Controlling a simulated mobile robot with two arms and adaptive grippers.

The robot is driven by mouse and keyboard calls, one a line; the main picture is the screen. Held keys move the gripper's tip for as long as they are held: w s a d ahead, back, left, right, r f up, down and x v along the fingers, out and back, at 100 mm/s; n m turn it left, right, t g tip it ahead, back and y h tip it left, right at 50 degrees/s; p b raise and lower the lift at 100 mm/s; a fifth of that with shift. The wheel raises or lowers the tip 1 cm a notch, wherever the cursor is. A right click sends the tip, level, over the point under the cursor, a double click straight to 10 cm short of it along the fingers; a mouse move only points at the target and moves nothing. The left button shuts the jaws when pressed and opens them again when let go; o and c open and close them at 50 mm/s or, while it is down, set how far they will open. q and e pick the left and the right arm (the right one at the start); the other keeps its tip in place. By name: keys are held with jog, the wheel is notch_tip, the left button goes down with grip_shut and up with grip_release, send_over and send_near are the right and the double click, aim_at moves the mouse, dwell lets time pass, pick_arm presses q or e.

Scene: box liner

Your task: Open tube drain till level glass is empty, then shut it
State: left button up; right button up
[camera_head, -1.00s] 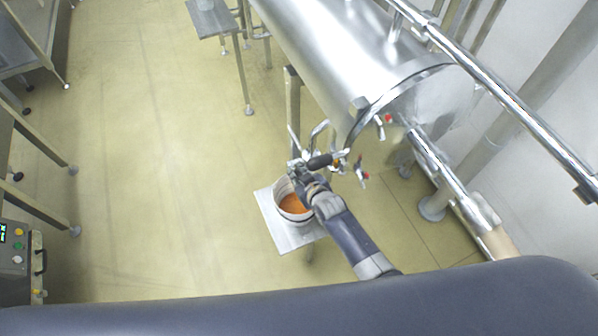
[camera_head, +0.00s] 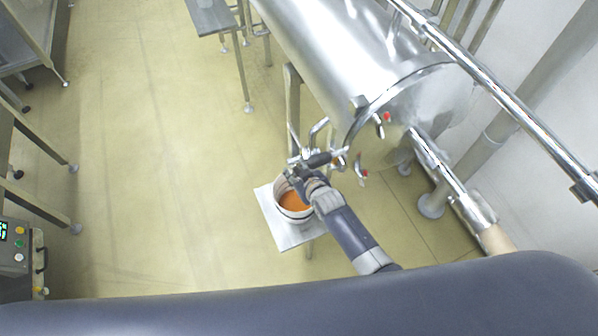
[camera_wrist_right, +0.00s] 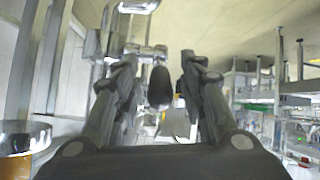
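A large steel tank (camera_head: 340,60) lies at the upper middle of the head view. A drain valve with a black handle (camera_head: 318,160) sits at its front end, above a white bucket (camera_head: 306,216) holding orange liquid. My right gripper (camera_head: 297,172) is at this handle. In the right wrist view, the black handle (camera_wrist_right: 160,86) lies between the two fingers of my right gripper (camera_wrist_right: 160,72), with a visible gap on each side, so the gripper looks open around it. I cannot make out the level glass. My left gripper is not in view.
The bucket stands on a metal plate (camera_head: 277,232). Red-handled valves (camera_head: 385,118) are to the right on the tank end. A steel pipe (camera_head: 520,115) crosses the right side. A control box (camera_head: 17,255) is at the lower left.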

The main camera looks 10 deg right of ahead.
jog(key=shift+s, duration=0.1)
jog(key=v, duration=1.2)
